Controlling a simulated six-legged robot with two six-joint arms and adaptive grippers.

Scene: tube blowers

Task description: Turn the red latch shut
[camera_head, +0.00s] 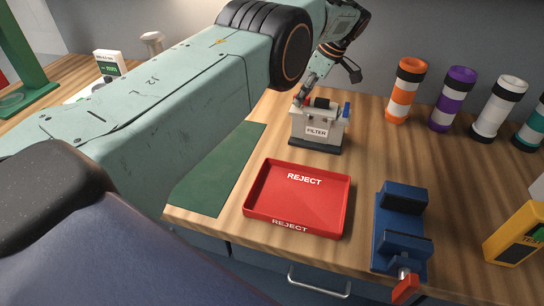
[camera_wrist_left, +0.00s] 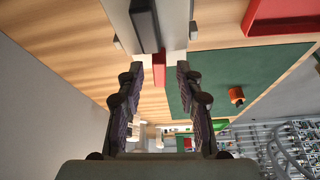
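The red latch (camera_wrist_left: 158,70) is a short red bar on the near end of the pale filter box in the left wrist view. In the head view the filter box (camera_head: 317,131) stands on the table, and a bit of the red latch shows beside my gripper. My left gripper (camera_wrist_left: 160,72) is open, with its fingertips on either side of the red latch and visible gaps between. In the head view the left gripper (camera_head: 303,97) is at the box's left end, partly hiding the latch. My right gripper is in neither view.
A blue latch (camera_head: 347,110) is on the box's right end. A red reject tray (camera_head: 300,200), green mat (camera_head: 215,180) and blue vise (camera_head: 402,225) lie in front. Several banded tubes stand at the right. A small orange piece (camera_wrist_left: 236,95) shows over the mat.

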